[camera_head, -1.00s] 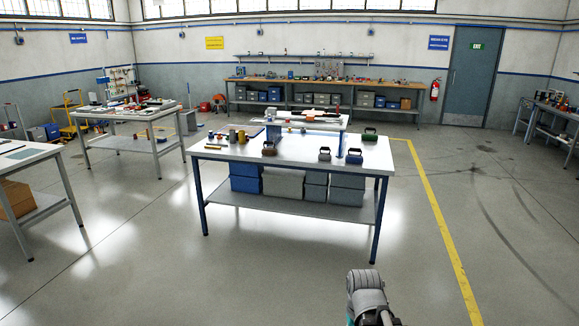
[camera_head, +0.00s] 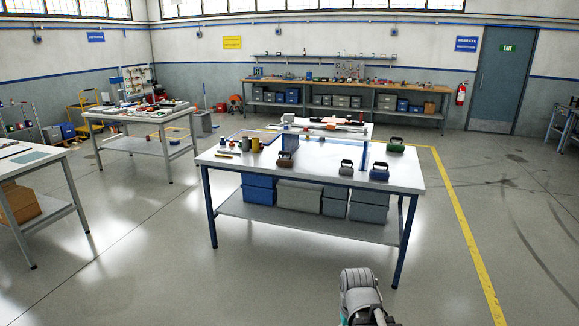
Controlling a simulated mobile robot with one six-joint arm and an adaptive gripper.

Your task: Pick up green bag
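The green bag (camera_head: 395,145) is a small dark green piece with a black handle. It stands upright near the back right corner of the white-topped worktable (camera_head: 300,178) in the middle of the head view. A blue-grey bag (camera_head: 379,172) and a grey bag (camera_head: 346,168) stand in front of it, and a brown bag (camera_head: 285,159) stands further left. Part of my arm shows at the bottom centre, well in front of the table and apart from the bag. My gripper's fingers cannot be made out.
Blue and grey bins (camera_head: 298,192) fill the table's lower shelf. Small cylinders (camera_head: 241,138) stand on its left part. Other worktables (camera_head: 150,114) stand to the left. A long workbench (camera_head: 345,81) lines the back wall. The floor (camera_head: 420,285) in front and to the right is open.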

